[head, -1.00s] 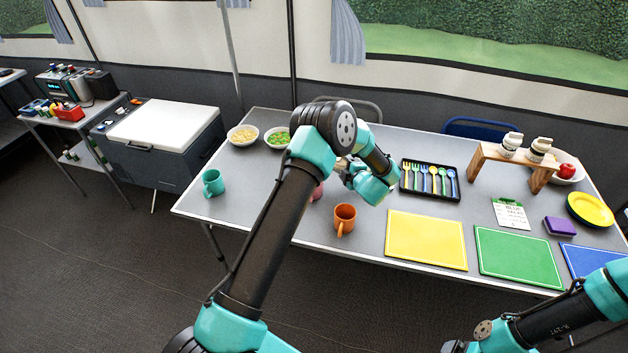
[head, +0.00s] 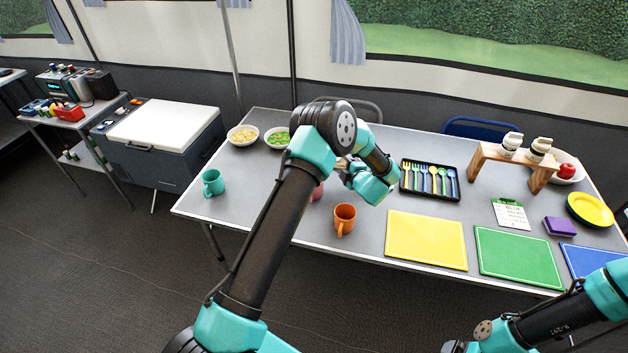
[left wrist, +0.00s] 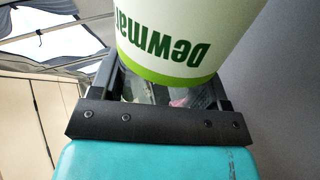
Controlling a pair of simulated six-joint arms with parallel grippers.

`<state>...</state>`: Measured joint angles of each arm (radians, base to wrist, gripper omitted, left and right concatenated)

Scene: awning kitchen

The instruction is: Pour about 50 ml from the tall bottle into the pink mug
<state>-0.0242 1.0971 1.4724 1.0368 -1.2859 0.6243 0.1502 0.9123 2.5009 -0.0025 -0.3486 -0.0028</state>
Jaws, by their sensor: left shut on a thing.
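The pink mug (head: 318,192) stands on the table, mostly hidden behind my left arm in the head view. My left gripper (head: 347,170) is just above and right of it in that view. The left wrist view shows the gripper (left wrist: 172,95) shut on the tall bottle (left wrist: 185,35), which is white with a green band and green lettering that reads upside down there. The bottle's mouth is out of view, and I cannot see any liquid flowing. A bit of pink shows between the fingers in the wrist view. My right gripper is not in view; only part of that arm shows.
An orange mug (head: 344,218) stands close in front of the pink mug. A teal mug (head: 213,183) is at the left end. Two food bowls stand behind, and a cutlery tray (head: 431,198) lies right of the gripper. Yellow (head: 426,240) and green (head: 518,256) boards lie along the front.

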